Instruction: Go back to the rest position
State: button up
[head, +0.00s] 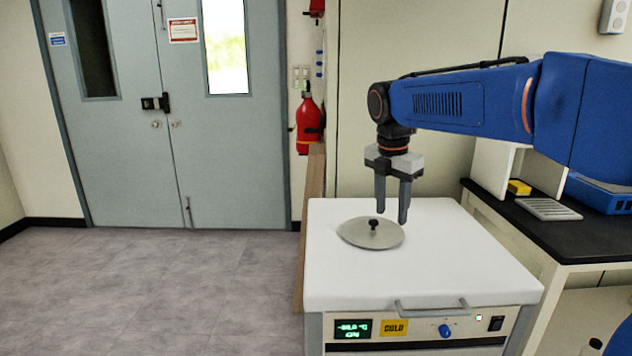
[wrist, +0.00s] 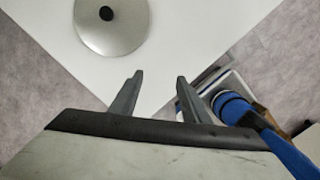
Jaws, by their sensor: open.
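My gripper (head: 392,218) hangs from my blue arm with its fingers pointing down, above the white top of the freeze dryer (head: 450,270). It is open and holds nothing. In the wrist view the two fingers of my gripper (wrist: 158,78) stand apart with only white surface between them. A round metal lid (head: 362,236) with a black knob lies on the freeze dryer's top, just left of and below the fingers in the head view. The lid (wrist: 125,35) shows at the upper left of the wrist view, apart from the fingers.
A black bench (head: 555,232) stands at the right, with a yellow block (head: 519,187) and a light tray (head: 548,209) on it. A fire extinguisher (head: 308,125) hangs on the wall beside grey double doors (head: 130,140). The floor (head: 150,290) at the left is clear.

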jog(key=s+d+f+m+t+y, duration=0.1)
jog(key=s+d+f+m, duration=0.25)
jog(key=s+m, duration=0.4)
jog(key=s+d+f+m+t, duration=0.1)
jog(key=s+d+f+m, duration=0.1)
jog(key=s+d+m, duration=0.5)
jog(key=s+f+m, duration=0.5)
jog(key=s, duration=0.3)
jog(key=s+f+m+t, duration=0.1)
jog(key=s+f+m, duration=0.4)
jog(key=s, duration=0.3)
jog(key=shift+d+f+m, duration=0.25)
jog(key=shift+f+m, duration=0.05)
jog(key=shift+m, duration=0.25)
